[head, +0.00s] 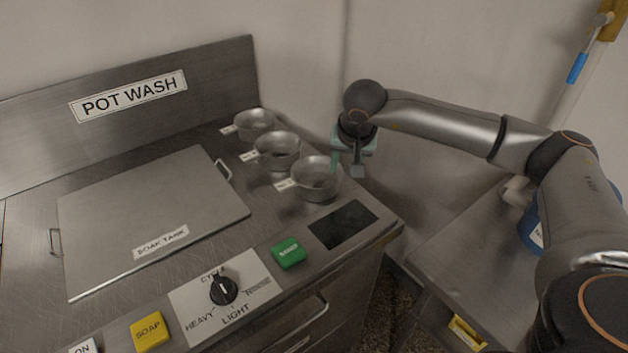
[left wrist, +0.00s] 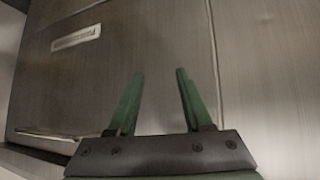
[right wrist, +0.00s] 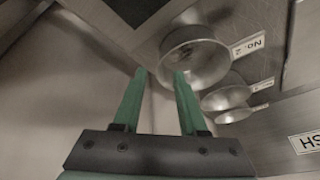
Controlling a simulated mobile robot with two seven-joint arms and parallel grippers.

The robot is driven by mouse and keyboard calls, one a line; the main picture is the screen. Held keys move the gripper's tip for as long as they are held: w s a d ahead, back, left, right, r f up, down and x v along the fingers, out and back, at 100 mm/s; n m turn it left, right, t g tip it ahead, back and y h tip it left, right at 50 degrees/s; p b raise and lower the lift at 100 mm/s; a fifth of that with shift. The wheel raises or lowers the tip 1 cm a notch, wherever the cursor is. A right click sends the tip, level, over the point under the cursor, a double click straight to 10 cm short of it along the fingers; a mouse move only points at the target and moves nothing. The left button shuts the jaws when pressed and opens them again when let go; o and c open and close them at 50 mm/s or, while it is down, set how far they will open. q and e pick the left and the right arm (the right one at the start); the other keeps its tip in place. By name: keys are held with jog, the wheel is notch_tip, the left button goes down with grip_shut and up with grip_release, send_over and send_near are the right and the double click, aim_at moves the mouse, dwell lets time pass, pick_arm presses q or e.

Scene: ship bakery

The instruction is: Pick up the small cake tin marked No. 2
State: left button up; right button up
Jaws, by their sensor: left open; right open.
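Three small metal tins with handle tags stand in a row on the steel counter in the head view. The front one is the No. 2 tin (head: 317,188); its tag reads "No. 2" in the right wrist view, where the tin (right wrist: 205,62) is the nearest. My right gripper (head: 347,160) is open and empty, just right of this tin. In the right wrist view one finger of the gripper (right wrist: 159,76) overlaps the tin's rim; I cannot tell whether they touch. My left gripper (left wrist: 160,73) is open and empty before a steel panel, outside the head view.
The middle tin (head: 277,154) and back tin (head: 253,126) stand close behind. A dark rectangular recess (head: 343,224) lies in front of the No. 2 tin. The soak tank lid (head: 150,215) is left. A lower steel table (head: 455,240) with a blue container (head: 530,232) is right.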

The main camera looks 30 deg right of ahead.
aim_at(340, 177)
jog(key=shift+p+x, duration=0.5)
jog(key=shift+x, duration=2.95)
jog(key=shift+a, duration=0.1)
grip_shut()
jog(key=shift+s, duration=0.1)
